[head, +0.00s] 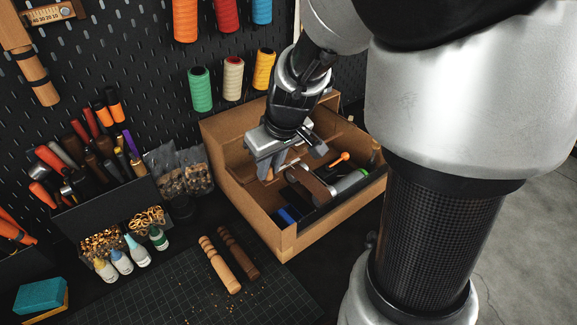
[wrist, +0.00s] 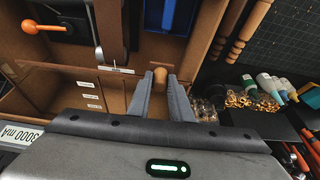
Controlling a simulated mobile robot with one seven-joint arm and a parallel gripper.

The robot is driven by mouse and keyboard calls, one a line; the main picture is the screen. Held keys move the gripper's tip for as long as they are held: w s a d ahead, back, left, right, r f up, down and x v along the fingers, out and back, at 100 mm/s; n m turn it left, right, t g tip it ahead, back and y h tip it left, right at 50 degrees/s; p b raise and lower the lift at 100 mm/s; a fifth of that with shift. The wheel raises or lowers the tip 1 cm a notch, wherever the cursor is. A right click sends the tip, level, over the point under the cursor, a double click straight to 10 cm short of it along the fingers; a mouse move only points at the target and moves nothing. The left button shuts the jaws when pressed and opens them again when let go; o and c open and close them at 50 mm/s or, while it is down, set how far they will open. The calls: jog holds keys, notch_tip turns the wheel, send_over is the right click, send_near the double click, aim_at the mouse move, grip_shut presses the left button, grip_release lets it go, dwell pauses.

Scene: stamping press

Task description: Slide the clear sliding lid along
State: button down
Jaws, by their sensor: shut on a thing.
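The clear sliding lid is hard to make out. A small round wooden knob (wrist: 160,75), which looks like its handle, stands between my fingertips in the wrist view. My gripper (head: 263,171) reaches down into the open cardboard-brown box (head: 290,238) and is shut on this knob; the fingers also show in the wrist view (wrist: 159,84). Left of the fingers in the wrist view, white labels (wrist: 90,97) lie in a brown compartment, perhaps seen through the clear panel. In the head view my gripper hides the knob and much of the lid.
The box's front compartment holds a green-and-grey cylinder (head: 350,181), an orange-tipped tool (head: 339,159) and blue items (head: 288,214). Two turned wooden handles (head: 220,266) lie in front on the cutting mat (head: 150,295). A tool rack (head: 105,208) and bottles stand at left.

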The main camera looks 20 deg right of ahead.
jog(key=s+d+b, duration=0.1)
jog(key=s+d, duration=0.1)
jog(key=s, duration=0.5)
jog(key=s+d+b, duration=0.1)
jog(key=s+d, duration=0.1)
jog(key=s, duration=0.4)
jog(key=shift+s+d+r+b, duration=0.3)
jog(key=shift+s+d, duration=0.05)
jog(key=shift+s, duration=0.05)
dwell(0.6)
jog(key=c, duration=1.5)
grip_release()
jog(key=shift+s+f, duration=0.1)
jog(key=shift+c, duration=0.2)
